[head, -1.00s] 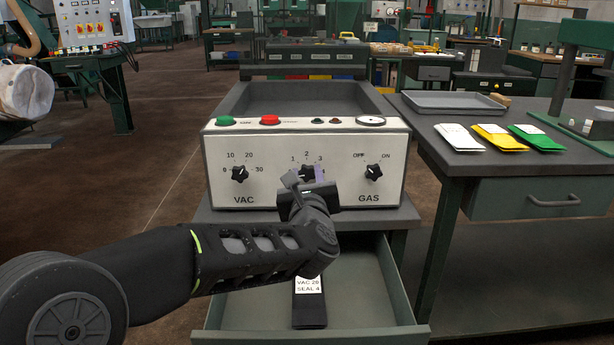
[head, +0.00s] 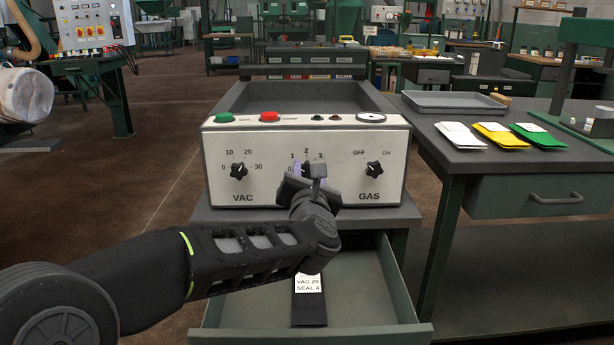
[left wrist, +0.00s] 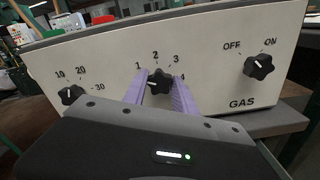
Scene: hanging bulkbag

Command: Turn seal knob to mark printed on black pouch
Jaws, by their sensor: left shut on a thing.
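The seal knob (left wrist: 159,82) is a black star-shaped knob in the middle of the white panel, inside a dial numbered 1 to 4. My left gripper (left wrist: 162,90) has its purple fingers on both sides of the knob, shut on it. In the head view the left gripper (head: 308,172) covers most of the knob and the dial's lower part. I cannot tell for sure which number the knob points at. The black pouch (head: 309,312) lies in the open drawer below, with a white label (head: 309,284) reading "VAC 20, SEAL 4". My right gripper is not in view.
The VAC knob (head: 239,170) is left of the seal knob and the GAS knob (head: 374,169) is right. Green (head: 225,118) and red (head: 269,117) buttons sit on top. The open drawer (head: 370,290) juts out below. A table with coloured pouches (head: 501,135) stands right.

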